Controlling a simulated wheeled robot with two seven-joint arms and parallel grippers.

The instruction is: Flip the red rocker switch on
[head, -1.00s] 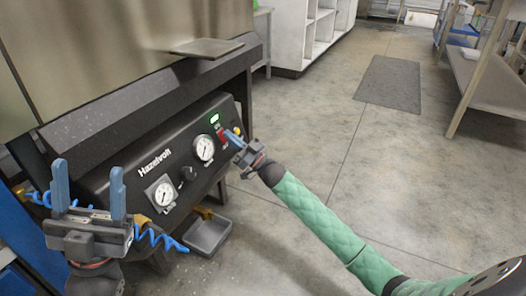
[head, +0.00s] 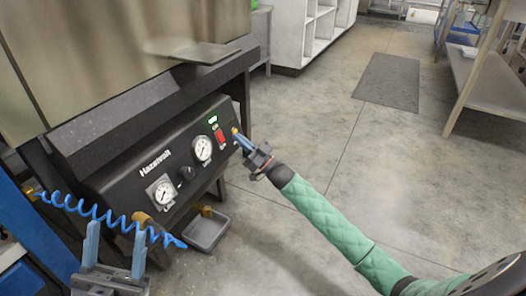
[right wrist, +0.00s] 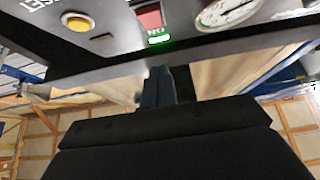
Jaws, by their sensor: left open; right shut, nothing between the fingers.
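The red rocker switch (head: 220,137) is on the right part of the black Hazelvolt panel. A green lamp (head: 213,119) glows just above it. In the right wrist view the red switch (right wrist: 149,17) is at the top edge, with the lit green lamp (right wrist: 158,39) beside an "ON" mark. My right gripper (head: 238,136) is shut and empty, its fingertips just right of the switch in the head view. In the right wrist view its fingers (right wrist: 159,86) look apart from the switch. The rocker's tilt is too small to tell. My left gripper (head: 115,238) is open and empty, low at the left.
The panel also has a yellow button (head: 235,131), two gauges (head: 202,148) and a black knob (head: 187,173). A blue coiled hose (head: 110,220) hangs near my left gripper. A grey tray (head: 206,231) sits below the panel.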

